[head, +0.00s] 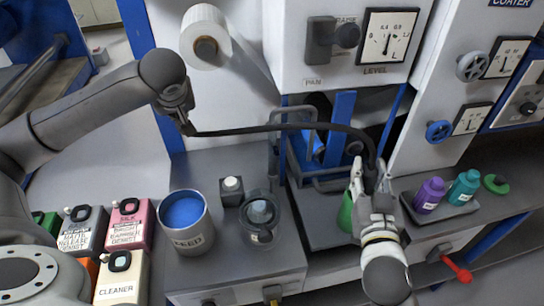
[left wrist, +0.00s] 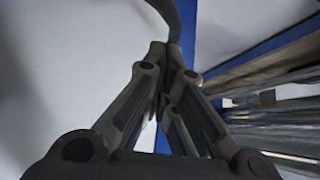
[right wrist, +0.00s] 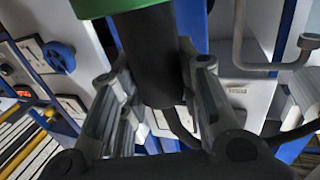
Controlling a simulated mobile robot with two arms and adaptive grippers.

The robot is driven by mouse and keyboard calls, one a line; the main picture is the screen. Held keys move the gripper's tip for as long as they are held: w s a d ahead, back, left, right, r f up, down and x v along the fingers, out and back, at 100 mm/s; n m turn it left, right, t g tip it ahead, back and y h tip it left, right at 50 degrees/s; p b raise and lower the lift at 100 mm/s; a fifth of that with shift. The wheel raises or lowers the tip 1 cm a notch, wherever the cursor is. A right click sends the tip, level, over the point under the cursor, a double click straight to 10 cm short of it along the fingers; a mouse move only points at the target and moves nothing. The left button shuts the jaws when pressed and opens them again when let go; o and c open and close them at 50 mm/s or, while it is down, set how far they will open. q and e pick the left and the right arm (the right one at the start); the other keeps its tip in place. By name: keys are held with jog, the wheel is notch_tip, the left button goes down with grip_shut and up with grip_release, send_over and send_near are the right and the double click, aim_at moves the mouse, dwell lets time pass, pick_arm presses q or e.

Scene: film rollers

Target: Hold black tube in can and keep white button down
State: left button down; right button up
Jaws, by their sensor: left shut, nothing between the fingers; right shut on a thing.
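The black tube (head: 290,128) runs from the tip of my left gripper (head: 186,118) across to my right gripper (head: 368,178). My left gripper is shut, high above the bench; the tube curves away beyond its fingertips in the left wrist view (left wrist: 172,18). My right gripper is shut on the tube's thick black end (right wrist: 150,60). A green can (head: 345,212) is partly hidden beside my right gripper; a green edge (right wrist: 108,5) shows at the black end. The white button (head: 231,183) sits on a small dark box. Both grippers are apart from it.
A grey can of blue liquid (head: 184,212) and a dark jug (head: 260,215) stand beside the button box. Coloured jugs (head: 128,222) stand at left. Purple (head: 430,192) and teal (head: 464,187) bottles stand on a tray at right. A paper roll (head: 206,45) hangs behind.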

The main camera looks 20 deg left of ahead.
aim_at(230, 180)
pick_arm(q)
jog(key=s+d+f+m+g+h, duration=0.1)
jog(key=d+f+m+h, duration=0.15)
jog(key=d, duration=0.45)
jog(key=s+d+f+m+g+h, duration=0.1)
jog(key=d+f+m+g, duration=0.1)
jog(key=d+f+m, duration=0.3)
jog(key=shift+n, duration=0.65)
jog(key=shift+w+d+f, duration=0.1)
jog(key=shift+d+f, duration=0.1)
jog(key=shift+f, duration=0.8)
jog(key=shift+s+d+f, duration=0.1)
jog(key=shift+d+f, duration=0.15)
jog(key=shift+f, duration=0.75)
jog(key=shift+w+d+f, duration=0.1)
jog(key=shift+d+f, duration=0.1)
jog(key=shift+f, duration=0.8)
jog(key=shift+f, duration=0.8)
dwell(1.3)
jog(key=shift+r, duration=3.5)
